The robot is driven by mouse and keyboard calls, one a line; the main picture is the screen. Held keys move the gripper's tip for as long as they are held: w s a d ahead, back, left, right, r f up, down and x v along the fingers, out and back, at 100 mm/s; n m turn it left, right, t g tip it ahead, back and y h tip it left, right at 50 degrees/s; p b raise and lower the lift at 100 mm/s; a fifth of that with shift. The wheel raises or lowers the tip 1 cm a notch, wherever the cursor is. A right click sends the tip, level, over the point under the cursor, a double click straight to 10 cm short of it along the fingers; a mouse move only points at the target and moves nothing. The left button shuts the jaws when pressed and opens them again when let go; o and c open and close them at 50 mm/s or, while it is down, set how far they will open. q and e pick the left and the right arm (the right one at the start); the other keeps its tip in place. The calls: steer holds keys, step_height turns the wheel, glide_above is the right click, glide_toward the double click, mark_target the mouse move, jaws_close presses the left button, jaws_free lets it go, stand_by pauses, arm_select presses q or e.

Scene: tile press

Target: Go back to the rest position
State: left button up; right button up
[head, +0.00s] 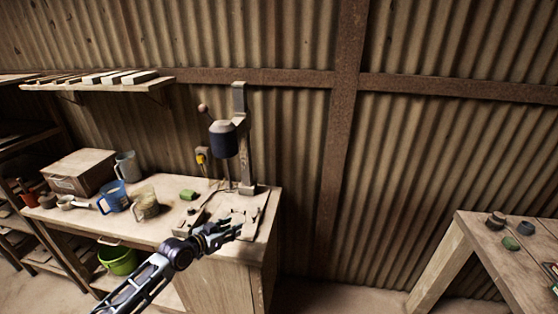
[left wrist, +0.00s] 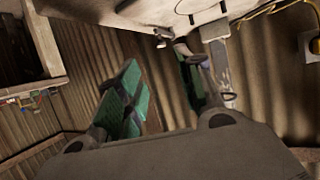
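My left gripper (head: 226,232) is in front of the base of the tile press (head: 223,139) on the workbench. In the left wrist view its two green-padded fingers stand apart with nothing between them, so the left gripper (left wrist: 158,78) is open and empty. In the head view it overlaps the front of the press base, and I cannot tell whether it touches anything. The press has a dark blue head on an upright column and a lever with a round knob. My right gripper is not in view.
The workbench (head: 170,230) holds a wooden box (head: 80,172), a blue mug (head: 112,197), a clear jug (head: 145,203) and a small green block (head: 188,194). A green bucket (head: 118,260) is below. A second table (head: 500,262) stands at right, with open floor between.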

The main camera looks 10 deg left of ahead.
arm_select(q)
steer(key=s+d+f+g+y, duration=0.1)
steer(key=s+d+f+g, duration=0.45)
steer(key=s, duration=0.75)
steer(key=s+n+g+y, duration=0.2)
steer(key=s+g+y, duration=0.15)
steer(key=s, duration=1.25)
step_height(320, 180, down, 33)
steer(key=s+g, duration=0.1)
steer(key=s, duration=0.2)
steer(key=s+a+f, duration=0.1)
steer(key=s+f, duration=0.9)
steer(key=s, duration=0.1)
steer(key=s+a+f+g, duration=0.1)
steer(key=s+a+f, duration=0.1)
steer(key=s+f, duration=0.8)
steer(key=shift+s+a, duration=0.3)
steer(key=shift+s, duration=0.25)
steer(key=shift+f+y, duration=0.1)
steer(key=shift+y, duration=0.15)
